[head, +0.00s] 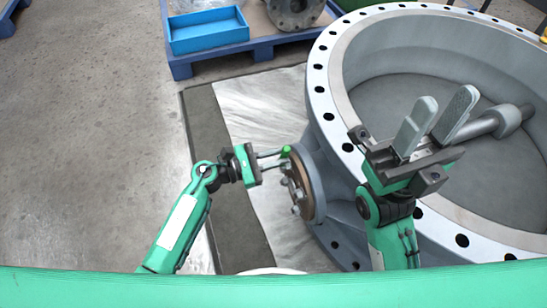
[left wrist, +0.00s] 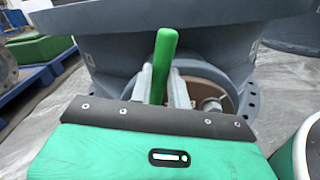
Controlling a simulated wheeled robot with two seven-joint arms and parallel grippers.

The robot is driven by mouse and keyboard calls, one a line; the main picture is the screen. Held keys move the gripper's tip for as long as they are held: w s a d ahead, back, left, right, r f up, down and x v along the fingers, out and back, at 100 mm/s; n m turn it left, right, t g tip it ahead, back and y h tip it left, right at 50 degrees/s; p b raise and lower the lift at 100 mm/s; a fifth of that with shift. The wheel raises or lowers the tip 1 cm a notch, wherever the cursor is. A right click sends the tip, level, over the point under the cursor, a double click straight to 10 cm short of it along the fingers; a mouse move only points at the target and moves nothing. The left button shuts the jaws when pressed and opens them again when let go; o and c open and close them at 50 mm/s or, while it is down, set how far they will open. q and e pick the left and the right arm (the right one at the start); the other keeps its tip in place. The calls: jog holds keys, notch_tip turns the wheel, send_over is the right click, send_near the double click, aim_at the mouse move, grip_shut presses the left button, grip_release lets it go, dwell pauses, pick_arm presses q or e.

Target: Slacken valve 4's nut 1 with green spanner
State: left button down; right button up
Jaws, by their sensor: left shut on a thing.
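The valve (head: 330,100) is a large grey ring body with a bolt-holed rim. On its near-left side is a round brown-faced flange (head: 306,190) with several nuts. One nut (left wrist: 212,105) shows in the left wrist view, right of the fingers. My left gripper (head: 276,158) is at the upper edge of this flange and shut on the green spanner (head: 286,151). The spanner's green handle (left wrist: 163,62) stands up between the fingers in the left wrist view. Its working end is hidden, so I cannot tell whether it sits on a nut. My right gripper (head: 435,122) is open and empty, over the valve's rim.
A blue pallet (head: 222,52) with a blue bin (head: 208,32) and a metal flanged part (head: 294,10) stands behind. A grey shaft (head: 502,121) crosses the valve's inside. The concrete floor at left (head: 85,130) is clear.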

pick_arm(q)
jog(key=shift+w+d, duration=0.2)
jog(key=shift+d, duration=0.4)
dwell(0.4)
jog(key=shift+b, duration=0.4)
dwell(0.6)
